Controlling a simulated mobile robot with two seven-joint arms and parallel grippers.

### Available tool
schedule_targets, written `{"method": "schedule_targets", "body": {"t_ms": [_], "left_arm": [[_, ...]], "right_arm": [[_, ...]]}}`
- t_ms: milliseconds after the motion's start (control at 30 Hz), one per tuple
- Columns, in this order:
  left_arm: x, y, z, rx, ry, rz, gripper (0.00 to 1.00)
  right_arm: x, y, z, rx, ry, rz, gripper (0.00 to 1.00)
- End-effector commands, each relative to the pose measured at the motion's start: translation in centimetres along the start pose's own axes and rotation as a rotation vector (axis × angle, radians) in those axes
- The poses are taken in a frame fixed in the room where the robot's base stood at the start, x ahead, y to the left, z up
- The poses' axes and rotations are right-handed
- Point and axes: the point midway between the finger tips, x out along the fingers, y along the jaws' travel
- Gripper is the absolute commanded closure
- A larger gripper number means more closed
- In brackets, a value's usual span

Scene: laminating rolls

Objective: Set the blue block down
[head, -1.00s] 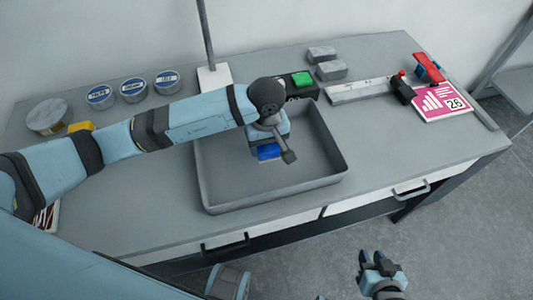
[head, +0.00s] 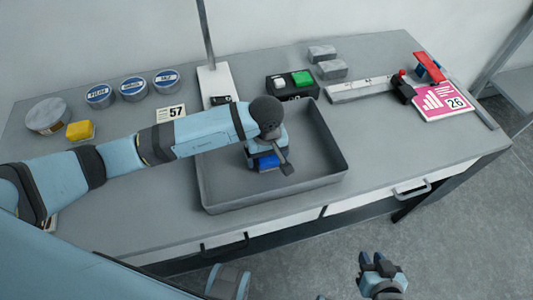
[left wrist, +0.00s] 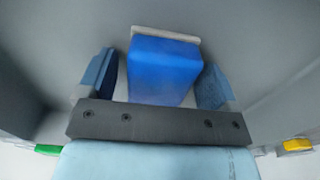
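The blue block (head: 268,163) is inside the grey tray (head: 323,180), under my left gripper (head: 262,157). In the left wrist view the blue block (left wrist: 165,72) has a pale edge at its far end and lies between the two fingers. A gap shows between the left finger and the block; the right finger is close beside it or touching. The fingers look open around the block. The wrist hides part of the block in the head view. My right gripper (head: 372,260) is empty and looks open, in front of the table above the floor.
Behind the tray stand a box with green and white buttons (head: 292,83) and a white post base (head: 216,83). Three labelled tins (head: 133,88), a round container (head: 47,116) and a yellow block (head: 80,131) are at left. A pink card (head: 443,101) is at right.

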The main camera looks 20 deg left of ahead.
Motion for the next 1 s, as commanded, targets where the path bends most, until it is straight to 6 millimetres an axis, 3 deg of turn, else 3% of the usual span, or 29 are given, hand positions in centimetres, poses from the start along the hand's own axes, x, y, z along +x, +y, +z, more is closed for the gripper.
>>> {"method": "schedule_targets", "body": {"t_ms": [367, 800, 1000], "left_arm": [[-0.9, 0.0, 0.0, 0.001, 0.001, 0.001, 0.15], [-9.7, 0.1, 0.0, 0.003, 0.002, 0.0, 0.15], [-11.9, 0.1, -0.1, 0.002, 0.001, -0.001, 0.15]], "right_arm": [[-0.2, 0.0, -0.8, 0.001, 0.01, 0.0, 0.7], [0.0, 0.6, -0.7, -0.015, 0.008, 0.005, 0.7], [0.0, 0.5, -0.6, -0.012, 0.008, 0.005, 0.7]]}}
